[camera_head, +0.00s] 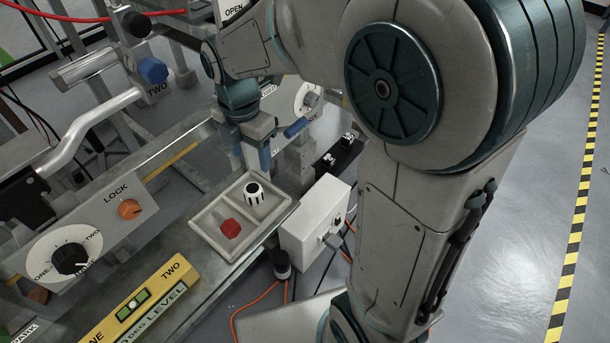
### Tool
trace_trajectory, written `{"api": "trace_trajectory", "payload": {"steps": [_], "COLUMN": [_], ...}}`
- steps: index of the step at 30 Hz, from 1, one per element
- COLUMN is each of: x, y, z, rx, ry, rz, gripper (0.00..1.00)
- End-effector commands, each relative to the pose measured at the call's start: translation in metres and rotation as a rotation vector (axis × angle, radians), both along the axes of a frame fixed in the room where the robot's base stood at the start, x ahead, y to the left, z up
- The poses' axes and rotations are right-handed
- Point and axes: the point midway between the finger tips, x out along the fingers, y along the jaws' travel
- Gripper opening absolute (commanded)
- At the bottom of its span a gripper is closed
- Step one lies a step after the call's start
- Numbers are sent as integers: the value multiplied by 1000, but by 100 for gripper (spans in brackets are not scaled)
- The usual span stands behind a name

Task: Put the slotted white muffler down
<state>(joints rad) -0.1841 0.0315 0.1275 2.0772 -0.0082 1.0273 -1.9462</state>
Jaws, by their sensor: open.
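The slotted white muffler (254,195) is a short white cylinder with dark slots and a dark hole in its top. It stands upright in a grey divided tray (207,226), in the far right compartment. A red piece (230,228) lies nearer, in the same tray. My gripper (262,158) is open, pointing down just behind and above the muffler, apart from it in the picture. The fingers are small and partly overlap the machinery behind, so their exact gap is hard to see.
A white box (315,216) with a switch stands right of the tray. A yellow level (145,303) lies in front. A LOCK panel with an orange knob (129,209) and black dial (71,259) is at left. Open floor lies at right.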

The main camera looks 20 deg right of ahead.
Motion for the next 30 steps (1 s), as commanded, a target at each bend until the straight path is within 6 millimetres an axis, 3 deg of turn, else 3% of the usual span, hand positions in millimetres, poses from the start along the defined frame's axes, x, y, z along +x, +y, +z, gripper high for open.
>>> {"api": "trace_trajectory", "payload": {"steps": [12, 21, 25, 30], "x": [-52, -95, -109, -118], "y": [-65, -101, -110, -115], "z": [3, -4, -8, -11], "rx": [33, 98, 124, 144], "ry": [-57, -76, -74, -70], "rz": [-1042, -1818, -2062, -2225], "gripper": [59, 59, 59, 59]}}
